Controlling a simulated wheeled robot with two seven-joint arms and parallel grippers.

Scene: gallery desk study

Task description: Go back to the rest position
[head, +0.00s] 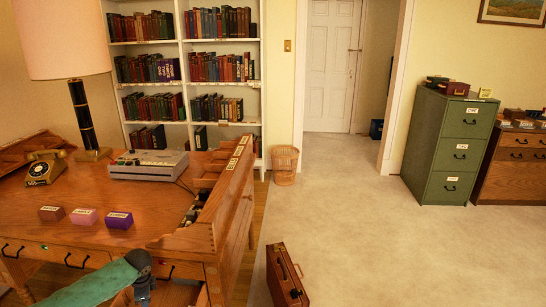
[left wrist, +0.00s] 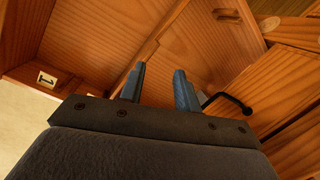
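My left arm reaches in at the bottom left of the head view, with its dark wrist (head: 140,268) at the front edge of the wooden desk (head: 140,236). In the left wrist view my left gripper (left wrist: 160,88) shows two blue-grey fingers with a clear gap and nothing between them. Wooden panels lie beyond the fingers, and a black drawer handle (left wrist: 236,103) is just right of them. I cannot tell whether the fingers touch the wood. My right gripper is in neither view.
Three small labelled boxes, brown (head: 51,214), pink (head: 84,217) and purple (head: 119,220), stand on the desk near a telephone (head: 46,167), lamp (head: 84,120) and grey machine (head: 148,165). A brown case (head: 286,277) stands on the floor. The carpet (head: 355,220) has free room.

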